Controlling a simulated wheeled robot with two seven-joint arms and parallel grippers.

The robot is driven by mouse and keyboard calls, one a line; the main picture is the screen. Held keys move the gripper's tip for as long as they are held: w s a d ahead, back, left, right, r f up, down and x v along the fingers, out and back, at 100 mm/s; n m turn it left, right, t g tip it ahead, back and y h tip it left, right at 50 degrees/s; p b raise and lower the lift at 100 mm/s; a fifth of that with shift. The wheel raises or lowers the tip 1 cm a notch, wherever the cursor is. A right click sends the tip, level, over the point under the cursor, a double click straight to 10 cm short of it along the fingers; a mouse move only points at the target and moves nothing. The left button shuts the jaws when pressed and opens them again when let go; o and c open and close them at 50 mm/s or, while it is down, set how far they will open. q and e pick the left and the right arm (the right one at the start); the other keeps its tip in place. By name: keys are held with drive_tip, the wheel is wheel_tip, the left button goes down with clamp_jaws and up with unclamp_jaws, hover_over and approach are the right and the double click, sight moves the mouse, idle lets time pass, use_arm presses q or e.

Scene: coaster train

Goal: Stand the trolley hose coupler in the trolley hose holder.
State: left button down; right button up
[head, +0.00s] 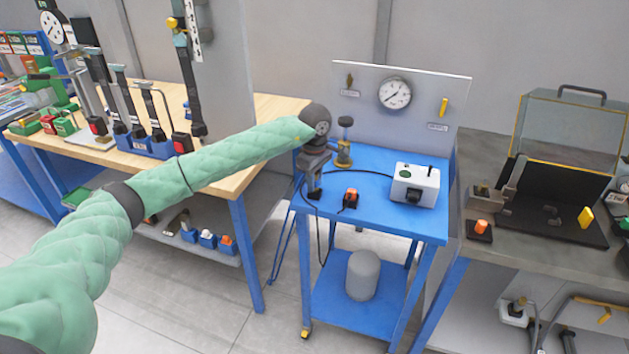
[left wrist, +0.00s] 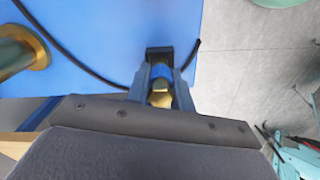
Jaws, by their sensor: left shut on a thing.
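My left gripper (head: 315,192) is at the left front edge of the blue trolley top (head: 385,215). In the left wrist view the gripper (left wrist: 160,84) is shut on the trolley hose coupler (left wrist: 159,97), a brass hexagonal piece with a blue band between the fingers. In the head view the gripper and arm hide the coupler. A thin black hose (left wrist: 85,66) runs by the gripper in the left wrist view. A small black block with an orange-red top (head: 350,198) stands right of the gripper, apart from it. I cannot tell for certain which piece is the trolley hose holder.
A brass-based post with a dark knob (head: 344,143) stands behind the gripper. A white box (head: 415,184) is on the trolley's right, before a panel with a gauge (head: 394,93). A wooden bench (head: 270,108) is left; a grey bench (head: 460,165) is right. The trolley's front middle is clear.

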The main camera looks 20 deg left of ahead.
use_arm(q)
drive_tip(key=c, duration=1.1)
unclamp_jaws()
drive_tip(key=shift+c, duration=0.2)
drive_tip(key=shift+r, duration=0.1)
wheel_tip(320, 180, up, 6)
drive_tip(key=shift+r+b, duration=0.2)
drive_tip(key=shift+b, duration=0.95)
drive_tip(key=shift+r, duration=0.6)
